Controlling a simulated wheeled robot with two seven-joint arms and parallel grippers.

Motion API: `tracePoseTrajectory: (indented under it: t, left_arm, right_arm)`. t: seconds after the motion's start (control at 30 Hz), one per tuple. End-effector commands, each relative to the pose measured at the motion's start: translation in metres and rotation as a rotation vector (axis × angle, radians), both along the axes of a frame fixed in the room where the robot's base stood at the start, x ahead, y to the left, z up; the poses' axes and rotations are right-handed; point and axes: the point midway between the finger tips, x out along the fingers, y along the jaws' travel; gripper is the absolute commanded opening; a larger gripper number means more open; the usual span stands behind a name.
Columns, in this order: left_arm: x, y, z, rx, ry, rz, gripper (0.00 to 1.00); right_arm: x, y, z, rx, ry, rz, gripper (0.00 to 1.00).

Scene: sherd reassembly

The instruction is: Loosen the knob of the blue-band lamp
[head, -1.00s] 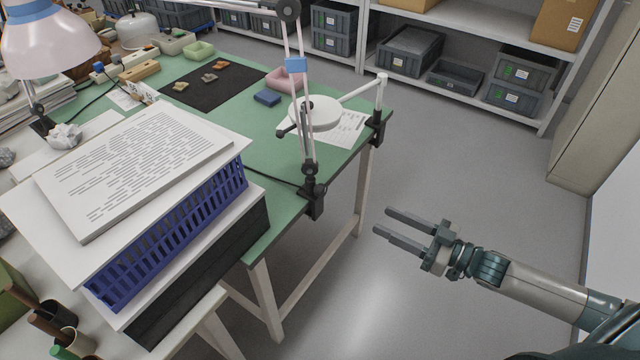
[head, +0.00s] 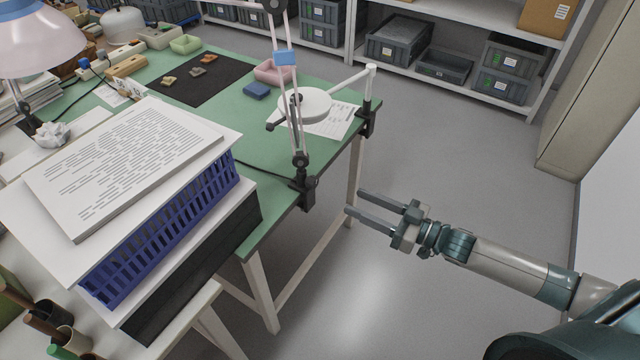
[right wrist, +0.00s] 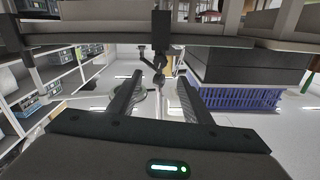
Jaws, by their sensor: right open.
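The lamp with a blue band (head: 285,57) on its thin arm is clamped at the green table's front edge. Its black clamp (head: 303,190) hangs at that edge, with a dark joint (head: 300,160) just above. I cannot make out the knob clearly. My right gripper (head: 354,203) is open and empty, right of the clamp and apart from it, over the floor beside the table. In the right wrist view, which looks upside down, the clamp (right wrist: 161,28) shows ahead, above the gap between my open fingers (right wrist: 160,98). My left gripper is not in view.
A stack of paper, a blue basket (head: 165,232) and a black box (head: 195,268) stands left of the clamp. A round white magnifier (head: 306,104) is clamped at the right corner (head: 367,122). The floor (head: 450,170) right of the table is clear.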

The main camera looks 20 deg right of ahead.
Motion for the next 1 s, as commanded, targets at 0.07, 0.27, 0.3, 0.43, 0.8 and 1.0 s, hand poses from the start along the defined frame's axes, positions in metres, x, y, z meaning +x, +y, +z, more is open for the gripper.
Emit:
tracePoseTrajectory:
  t: [0.07,0.27,0.3,0.43,0.8,1.0]
  left_arm:
    - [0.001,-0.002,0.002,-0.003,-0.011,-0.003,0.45]
    - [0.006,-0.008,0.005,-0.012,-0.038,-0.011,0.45]
    - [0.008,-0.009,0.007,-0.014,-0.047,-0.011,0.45]
    - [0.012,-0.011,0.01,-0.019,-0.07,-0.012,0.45]
    - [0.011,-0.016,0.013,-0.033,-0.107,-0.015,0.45]
    - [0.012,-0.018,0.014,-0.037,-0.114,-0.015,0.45]
  right_arm:
    - [0.011,0.009,0.002,0.0,-0.004,0.001,0.45]
    - [0.035,0.029,0.002,0.001,-0.003,0.001,0.45]
    - [0.041,0.034,0.003,0.002,-0.004,0.001,0.45]
    - [0.058,0.048,0.003,0.001,-0.003,0.0,0.45]
    - [0.09,0.075,0.001,0.0,0.0,0.0,0.45]
    - [0.093,0.078,0.0,-0.001,0.001,0.001,0.45]
